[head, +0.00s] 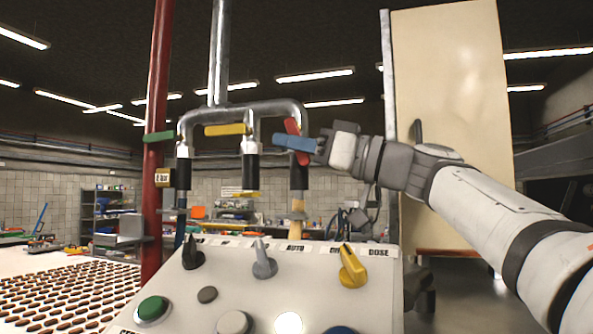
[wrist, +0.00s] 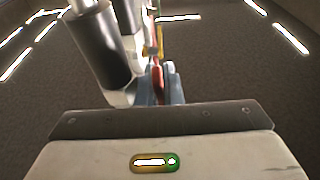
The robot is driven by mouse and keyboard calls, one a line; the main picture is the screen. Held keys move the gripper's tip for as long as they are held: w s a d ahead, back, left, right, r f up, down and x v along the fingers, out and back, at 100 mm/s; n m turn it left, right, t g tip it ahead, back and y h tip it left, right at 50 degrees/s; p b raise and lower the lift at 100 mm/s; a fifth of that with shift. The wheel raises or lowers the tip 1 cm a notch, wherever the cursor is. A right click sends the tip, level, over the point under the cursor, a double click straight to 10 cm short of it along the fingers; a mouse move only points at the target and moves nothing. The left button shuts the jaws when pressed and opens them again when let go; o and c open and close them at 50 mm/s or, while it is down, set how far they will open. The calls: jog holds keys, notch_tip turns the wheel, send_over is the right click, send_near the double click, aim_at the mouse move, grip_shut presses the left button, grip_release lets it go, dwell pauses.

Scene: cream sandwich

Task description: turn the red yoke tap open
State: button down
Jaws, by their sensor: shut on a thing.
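The red yoke tap (head: 292,126) sits on the right-hand branch of a metal pipe manifold, above a black nozzle sleeve (head: 299,177). Its red handle looks tilted in the head view. My gripper (head: 294,143) reaches in from the right, its blue fingers shut on the red handle and hiding part of it. In the wrist view the red handle (wrist: 157,78) shows as a thin strip between the blue fingers (wrist: 160,88). The tap's inner parts are hidden.
A yellow tap (head: 228,129) and a green tap (head: 159,136) are on the other branches. A control panel (head: 218,282) with knobs and buttons stands below. A red post (head: 158,75) is at left, a cream cabinet door (head: 455,100) behind my arm. Brown biscuits (head: 75,295) lie in rows lower left.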

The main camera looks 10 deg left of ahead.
jog(key=shift+a+f+y+b, duration=0.15)
jog(key=shift+f+y+b, duration=0.2)
jog(key=shift+b, duration=0.7)
jog(key=shift+r+y+b, duration=0.35)
jog(key=shift+b, duration=0.2)
jog(key=c, duration=1.9)
grip_release()
